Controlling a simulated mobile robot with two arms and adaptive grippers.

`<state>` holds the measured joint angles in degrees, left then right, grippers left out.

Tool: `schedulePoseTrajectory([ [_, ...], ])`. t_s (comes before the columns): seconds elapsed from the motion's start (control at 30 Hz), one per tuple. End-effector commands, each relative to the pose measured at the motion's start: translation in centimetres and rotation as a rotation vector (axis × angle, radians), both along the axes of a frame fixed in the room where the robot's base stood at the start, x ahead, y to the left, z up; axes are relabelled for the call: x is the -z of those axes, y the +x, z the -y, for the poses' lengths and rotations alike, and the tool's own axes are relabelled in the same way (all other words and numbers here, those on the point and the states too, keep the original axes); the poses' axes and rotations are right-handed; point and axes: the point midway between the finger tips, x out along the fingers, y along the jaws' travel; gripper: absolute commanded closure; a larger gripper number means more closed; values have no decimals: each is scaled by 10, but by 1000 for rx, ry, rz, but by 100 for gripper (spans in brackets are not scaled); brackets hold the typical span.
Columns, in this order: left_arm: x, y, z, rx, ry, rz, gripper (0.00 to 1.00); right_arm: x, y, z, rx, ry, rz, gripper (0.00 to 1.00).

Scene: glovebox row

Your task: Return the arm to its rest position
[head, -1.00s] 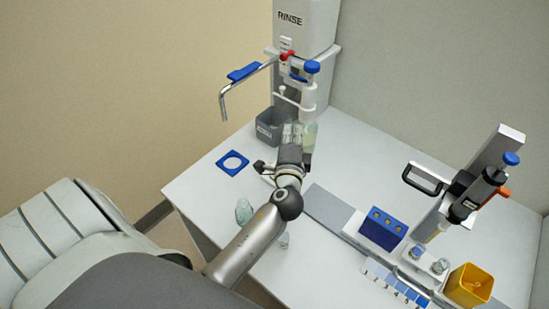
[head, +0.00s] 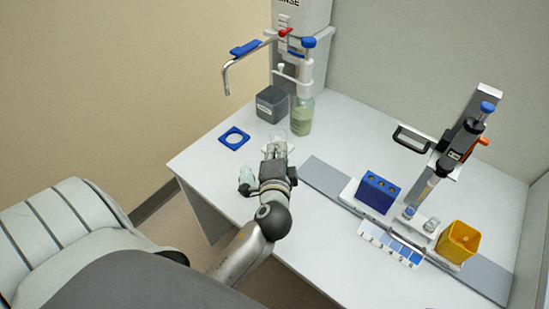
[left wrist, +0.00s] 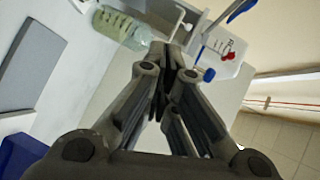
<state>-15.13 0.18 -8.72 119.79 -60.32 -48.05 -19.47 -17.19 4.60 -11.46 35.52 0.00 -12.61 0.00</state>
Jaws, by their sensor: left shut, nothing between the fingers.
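My left gripper (head: 275,146) is in the head view above the near left part of the white bench (head: 335,130), its fingers pointing toward the back. It is shut and empty; the closed fingers also show in the left wrist view (left wrist: 172,62). My right gripper is not in view.
The rinse station (head: 300,55) with its bent spout stands at the back, beside a grey bin (head: 272,104). A blue ring holder (head: 234,138) lies at left. At right stand a blue block (head: 377,193), a dispenser stand (head: 462,140) and a yellow bin (head: 458,242).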

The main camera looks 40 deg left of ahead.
Motion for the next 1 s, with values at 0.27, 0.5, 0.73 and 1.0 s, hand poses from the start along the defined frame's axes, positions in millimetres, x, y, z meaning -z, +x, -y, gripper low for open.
schedulePoseTrajectory([
  [0.27,3,-3,-1,-9,-24,-6,100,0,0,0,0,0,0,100],
  [0.5,3,-3,-1,-8,-24,-5,100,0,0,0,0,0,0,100],
  [0.73,12,-12,-3,-27,-84,-23,100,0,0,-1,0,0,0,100],
  [1.0,75,-90,10,-179,-582,-210,100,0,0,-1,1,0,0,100],
])
